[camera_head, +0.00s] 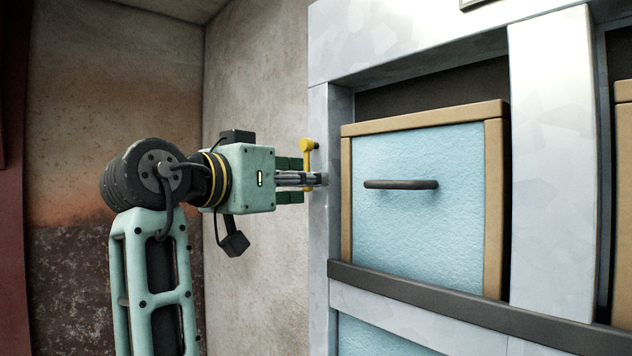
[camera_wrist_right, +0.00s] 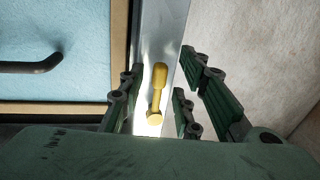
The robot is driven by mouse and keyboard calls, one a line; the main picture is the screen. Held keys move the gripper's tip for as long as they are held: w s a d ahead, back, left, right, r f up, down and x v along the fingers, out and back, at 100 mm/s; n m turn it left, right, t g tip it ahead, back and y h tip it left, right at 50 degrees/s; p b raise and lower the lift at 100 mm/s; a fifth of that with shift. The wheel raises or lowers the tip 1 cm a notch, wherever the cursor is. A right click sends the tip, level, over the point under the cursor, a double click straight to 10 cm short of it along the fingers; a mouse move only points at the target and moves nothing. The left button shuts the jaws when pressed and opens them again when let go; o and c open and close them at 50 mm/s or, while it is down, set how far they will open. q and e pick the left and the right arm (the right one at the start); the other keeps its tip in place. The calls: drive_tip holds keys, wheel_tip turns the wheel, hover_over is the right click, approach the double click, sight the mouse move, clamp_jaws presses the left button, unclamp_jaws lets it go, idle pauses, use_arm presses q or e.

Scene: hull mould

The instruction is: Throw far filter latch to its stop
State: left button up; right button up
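The yellow filter latch (camera_head: 307,152) is on the pale metal upright left of the blue filter panel (camera_head: 420,190) in the head view. Its bar hangs roughly vertical, with a round knob at the top; its lower part is partly hidden by the fingers. My right gripper (camera_head: 299,180) is at the latch, its fingers pointing at the upright. In the right wrist view the latch (camera_wrist_right: 157,92) lies between the green fingers of my right gripper (camera_wrist_right: 163,98), which are open with gaps on both sides. My left gripper is not in view.
The filter panel has a tan frame and a dark bar handle (camera_head: 401,184). A dark rail (camera_head: 440,295) runs below it. A second framed panel (camera_head: 623,190) shows at the right edge. A bare wall (camera_head: 255,90) stands left of the rack, close behind my arm.

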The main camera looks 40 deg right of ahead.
drive_tip(key=shift+s+a+r, duration=0.25)
drive_tip(key=shift+a, duration=0.4)
drive_tip(key=shift+c, duration=0.3)
drive_tip(key=shift+a, duration=0.15)
drive_tip(key=shift+c, duration=1.8)
drive_tip(key=shift+d, duration=0.25)
clamp_jaws()
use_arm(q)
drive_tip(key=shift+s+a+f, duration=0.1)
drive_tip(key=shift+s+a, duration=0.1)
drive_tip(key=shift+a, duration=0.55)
